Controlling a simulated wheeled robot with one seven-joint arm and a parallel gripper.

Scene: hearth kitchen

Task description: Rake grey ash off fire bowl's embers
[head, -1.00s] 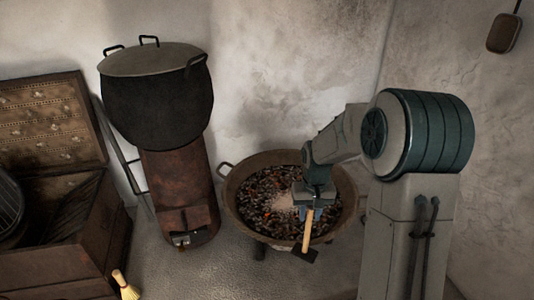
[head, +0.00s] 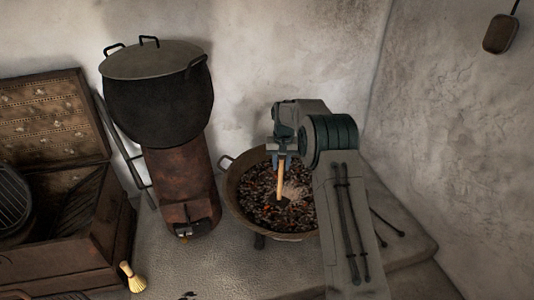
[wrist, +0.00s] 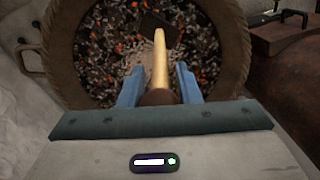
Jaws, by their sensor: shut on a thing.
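The fire bowl (head: 231,205) stands low on the floor, right of the stove. It is full of dark embers (head: 257,183) with orange glowing bits. A pale grey ash patch (head: 297,190) lies near its middle, partly behind my arm in the head view. The ash (wrist: 148,62) also shows beside the handle in the wrist view. My gripper (head: 281,160) is above the bowl, shut on the wooden handle of a rake (head: 281,182). In the wrist view, the blue fingers (wrist: 160,85) flank the handle, and the rake's dark flat head (wrist: 158,26) is over the embers at the far side.
A large black pot (head: 155,105) sits on a rusty stove (head: 178,190) left of the bowl. An open wooden chest (head: 85,240) is at far left, with a small brush (head: 131,278) beside it. Dark tongs or rods (head: 388,223) lie on the ledge at right.

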